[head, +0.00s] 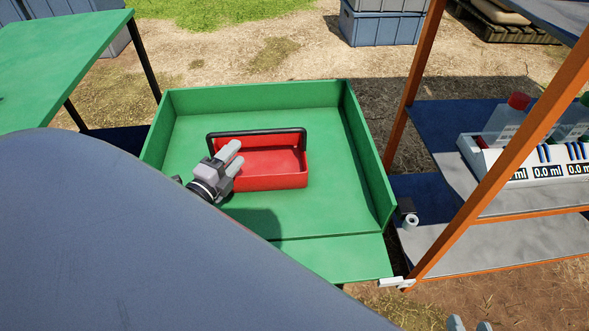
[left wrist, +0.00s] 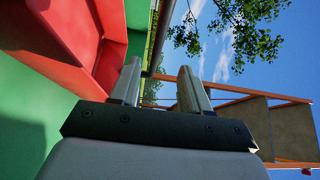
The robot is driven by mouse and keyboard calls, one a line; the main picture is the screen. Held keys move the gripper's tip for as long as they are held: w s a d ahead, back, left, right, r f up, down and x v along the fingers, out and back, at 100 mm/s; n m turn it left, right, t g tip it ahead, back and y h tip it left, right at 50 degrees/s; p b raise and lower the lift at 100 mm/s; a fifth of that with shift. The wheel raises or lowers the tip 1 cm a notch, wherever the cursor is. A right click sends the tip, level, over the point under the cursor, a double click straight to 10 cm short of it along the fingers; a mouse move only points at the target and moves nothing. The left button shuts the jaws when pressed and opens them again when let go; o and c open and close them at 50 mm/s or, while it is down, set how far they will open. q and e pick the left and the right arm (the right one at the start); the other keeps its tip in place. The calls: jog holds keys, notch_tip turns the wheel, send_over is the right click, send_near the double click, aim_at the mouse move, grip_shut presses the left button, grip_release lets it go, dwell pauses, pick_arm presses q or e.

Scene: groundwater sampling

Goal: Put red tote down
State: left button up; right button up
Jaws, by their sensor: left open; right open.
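The red tote (head: 272,180) with a black handle (head: 255,132) sits upright in the green tray (head: 210,97), on its floor. My left gripper (head: 232,155) is at the tote's left end, its fingers pointing toward the tote. In the left wrist view the left gripper's fingers (left wrist: 160,85) are apart with nothing between them. The red tote (left wrist: 60,35) and its dark handle (left wrist: 163,30) lie just beyond the fingers. Only the fingertips of my right gripper (head: 469,324) show at the bottom edge, spread and empty.
A green table (head: 70,60) stands at the left. At the right, a rack with orange posts (head: 480,195) holds a white sample stand (head: 540,165) with bottles. Blue crates (head: 382,25) stand at the back. The tray floor around the tote is clear.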

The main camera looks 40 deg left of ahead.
pick_arm(q)
jog(key=s+d+n+g+h, duration=0.2)
jog(key=d+n, duration=0.2)
jog(key=d, duration=0.6)
jog(key=s+d+r+n+g+h, duration=0.1)
jog(key=s+d+n+g+h, duration=0.1)
jog(key=d, duration=0.8)
jog(key=s+d+r+n+g+h, duration=0.1)
jog(key=s+d+n+g+h, duration=0.1)
jog(key=d+n, duration=0.5)
jog(key=s+d+h, duration=0.1)
jog(key=s+d, duration=0.1)
jog(key=d, duration=0.1)
jog(key=shift+s+d+r+h, duration=0.15)
jog(key=shift+d+h, duration=0.15)
pick_arm(e)
jog(key=shift+a, duration=0.25)
